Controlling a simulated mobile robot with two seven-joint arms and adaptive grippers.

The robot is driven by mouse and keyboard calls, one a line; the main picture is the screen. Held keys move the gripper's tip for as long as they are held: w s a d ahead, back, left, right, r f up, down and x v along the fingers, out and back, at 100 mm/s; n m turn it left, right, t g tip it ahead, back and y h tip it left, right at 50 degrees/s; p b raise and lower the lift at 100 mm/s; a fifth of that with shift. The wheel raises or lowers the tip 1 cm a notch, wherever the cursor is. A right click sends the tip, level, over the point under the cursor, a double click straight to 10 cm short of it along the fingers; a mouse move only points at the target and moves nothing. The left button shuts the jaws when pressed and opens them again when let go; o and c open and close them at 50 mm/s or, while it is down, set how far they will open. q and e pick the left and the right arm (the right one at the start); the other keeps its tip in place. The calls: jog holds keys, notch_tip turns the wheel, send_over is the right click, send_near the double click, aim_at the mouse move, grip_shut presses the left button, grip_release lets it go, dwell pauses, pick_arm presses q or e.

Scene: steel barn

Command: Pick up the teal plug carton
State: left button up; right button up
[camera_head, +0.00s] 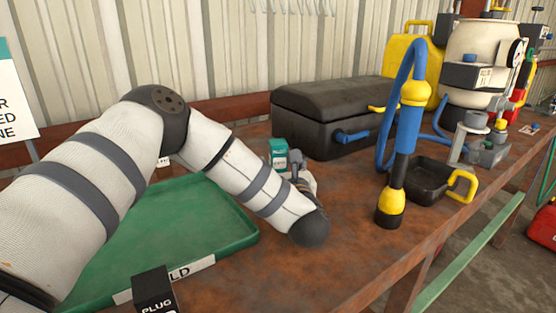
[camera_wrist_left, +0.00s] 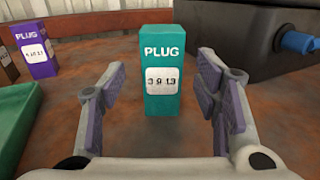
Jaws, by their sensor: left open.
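The teal plug carton (camera_head: 278,151) stands upright on the rusty bench, left of the black case, its lower part hidden by my left arm in the head view. In the left wrist view the teal carton (camera_wrist_left: 167,105) stands straight ahead, with PLUG and a white number label on its face. My left gripper (camera_wrist_left: 162,88) is open, with one purple-padded finger on each side of the carton's line and visible gaps on both sides. In the head view the left gripper (camera_head: 298,170) is partly hidden by its own wrist. My right gripper is not in view.
A green tray (camera_head: 235,238) lies left, beneath my arm. A black plug carton (camera_head: 153,290) stands at its front. A purple plug carton (camera_wrist_left: 34,52) stands behind left. The black case (camera_head: 325,125) is close right of the teal carton. A blue-yellow hose tool (camera_head: 403,150) stands further right.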

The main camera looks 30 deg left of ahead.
aim_at(280, 159)
pick_arm(q)
jog(key=x, duration=0.4)
jog(key=shift+w+f, duration=0.1)
jog(key=shift+w, duration=0.1)
grip_shut()
